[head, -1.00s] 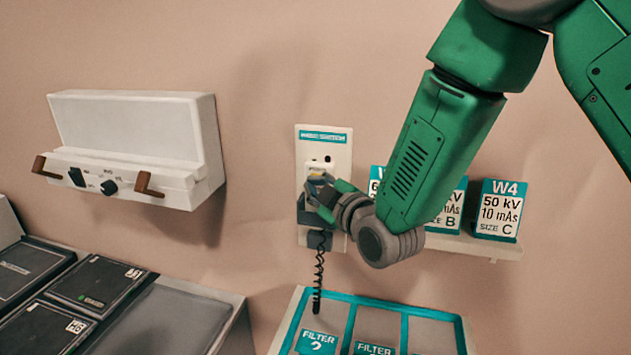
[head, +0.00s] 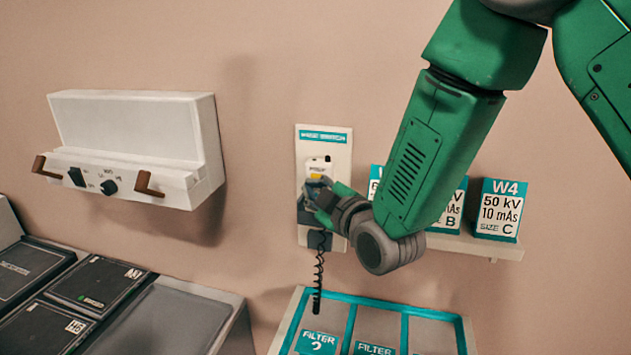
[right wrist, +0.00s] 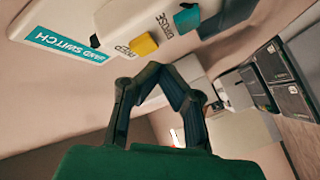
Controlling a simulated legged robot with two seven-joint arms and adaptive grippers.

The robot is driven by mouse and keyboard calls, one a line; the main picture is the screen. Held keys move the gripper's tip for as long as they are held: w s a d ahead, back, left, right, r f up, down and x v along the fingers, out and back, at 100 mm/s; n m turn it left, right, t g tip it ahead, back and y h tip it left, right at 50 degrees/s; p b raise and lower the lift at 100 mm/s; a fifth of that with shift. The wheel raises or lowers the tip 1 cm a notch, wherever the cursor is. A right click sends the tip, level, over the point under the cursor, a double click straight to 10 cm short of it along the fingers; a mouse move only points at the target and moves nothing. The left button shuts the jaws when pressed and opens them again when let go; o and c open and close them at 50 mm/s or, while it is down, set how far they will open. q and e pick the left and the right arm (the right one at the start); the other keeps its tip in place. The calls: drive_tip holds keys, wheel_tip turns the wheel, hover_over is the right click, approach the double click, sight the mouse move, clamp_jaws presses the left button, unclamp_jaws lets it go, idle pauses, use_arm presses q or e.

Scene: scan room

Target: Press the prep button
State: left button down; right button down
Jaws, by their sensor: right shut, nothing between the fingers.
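The hand switch (head: 319,162) is a pale handset on a wall plate headed HAND SWITCH (head: 323,136). Its yellow button (right wrist: 144,44) has the word PREP beside it in the right wrist view; it also shows as a small yellow patch in the head view (head: 317,176). In the head view the right gripper (head: 318,190) covers the handset's lower part. My left gripper is out of view.
A coiled cord (head: 319,275) hangs below the plate. A shelf (head: 470,243) with labelled cards, including W4 (head: 498,209), is at right. A filter tray (head: 458,322) lies below. A white wall box (head: 205,150) with two brown handles is at left, above dark cassettes (head: 95,283).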

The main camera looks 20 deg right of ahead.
drive_tip(key=s+a, duration=0.1)
drive_tip(key=s, duration=0.1)
drive_tip(key=s+a, duration=0.2)
idle(0.6)
drive_tip(key=shift+d, duration=0.1)
idle(0.4)
